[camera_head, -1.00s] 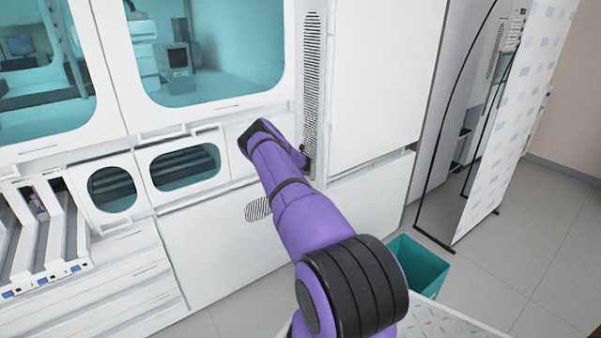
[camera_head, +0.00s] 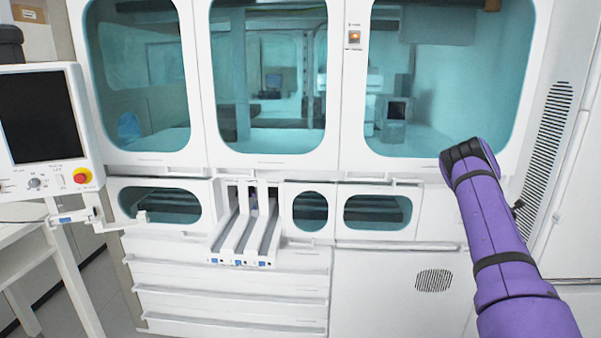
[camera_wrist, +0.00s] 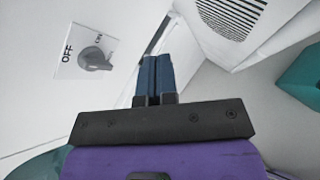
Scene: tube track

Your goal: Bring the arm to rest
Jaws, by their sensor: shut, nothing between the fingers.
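My purple arm reaches up at the right of the head view, in front of the white machine (camera_head: 380,270). Its dark wrist end is beside the right window; the fingers cannot be made out there. In the wrist view my gripper (camera_wrist: 153,75) has its two dark blue fingers together, with nothing between them. A grey rotary knob (camera_wrist: 95,59) with OFF lettering sits on a white panel to the left of the fingers, apart from them. The tube track (camera_head: 240,235), with several white lanes, juts from the machine's front near the middle.
A monitor panel (camera_head: 40,118) with a red button stands at the left. Vent grilles (camera_head: 549,135) mark the machine's right side. Floor shows at lower left.

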